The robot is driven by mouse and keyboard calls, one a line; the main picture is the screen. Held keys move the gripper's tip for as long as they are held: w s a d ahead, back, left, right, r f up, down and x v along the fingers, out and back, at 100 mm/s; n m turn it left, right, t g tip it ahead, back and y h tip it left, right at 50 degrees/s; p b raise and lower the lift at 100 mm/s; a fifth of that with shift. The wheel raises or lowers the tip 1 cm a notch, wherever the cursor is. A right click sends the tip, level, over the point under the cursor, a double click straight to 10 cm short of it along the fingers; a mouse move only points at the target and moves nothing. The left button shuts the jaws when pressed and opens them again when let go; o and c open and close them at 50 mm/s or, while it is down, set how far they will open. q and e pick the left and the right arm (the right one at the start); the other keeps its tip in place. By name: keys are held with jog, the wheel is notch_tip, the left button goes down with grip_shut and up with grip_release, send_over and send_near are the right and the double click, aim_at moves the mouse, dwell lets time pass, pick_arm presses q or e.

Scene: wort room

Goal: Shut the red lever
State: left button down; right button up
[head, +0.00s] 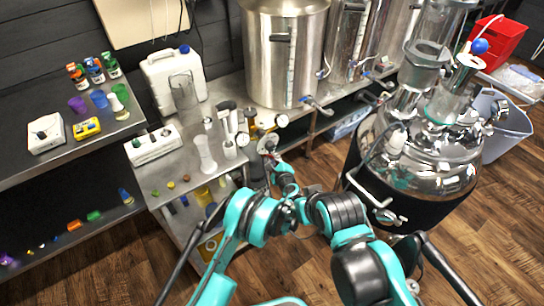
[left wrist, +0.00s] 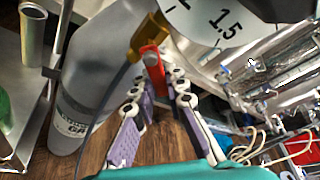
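The red lever (left wrist: 154,66) shows in the left wrist view on a brass valve (left wrist: 150,38), below a white gauge dial (left wrist: 218,20). My left gripper (left wrist: 159,83) is open. Its two purple-padded fingers lie on either side of the line to the lever, with the lever just beyond or between the tips; I cannot tell if they touch it. In the head view my left gripper (head: 269,148) is beside the shelf's right end, and the lever cannot be made out. My right gripper is not seen.
A grey gas cylinder (left wrist: 92,80) stands close to the left of the fingers. In the head view, a steel shelf unit (head: 160,198) with glassware is at left, a steel kettle (head: 284,60) behind, and a large shiny vessel (head: 425,160) at right.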

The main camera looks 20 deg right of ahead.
pick_arm(q)
jog(key=shift+r, duration=0.1)
dwell(0.3)
jog(key=n, duration=0.1)
jog(key=n+t, duration=0.1)
jog(key=r+n, duration=0.1)
jog(key=shift+w+d+r+h, duration=0.1)
jog(key=shift+w+d+h, duration=0.1)
jog(key=shift+d+h, duration=0.15)
jog(key=shift+r+n+t+h, duration=0.15)
jog(key=shift+r+n+t, duration=0.25)
jog(key=shift+n, duration=0.5)
jog(key=shift+r+n+t+h, duration=0.1)
jog(key=shift+r+n+t, duration=0.15)
jog(key=shift+n+t, duration=0.45)
jog(key=shift+n, duration=0.3)
jog(key=c, duration=1.5)
grip_release()
jog(key=shift+c, duration=0.2)
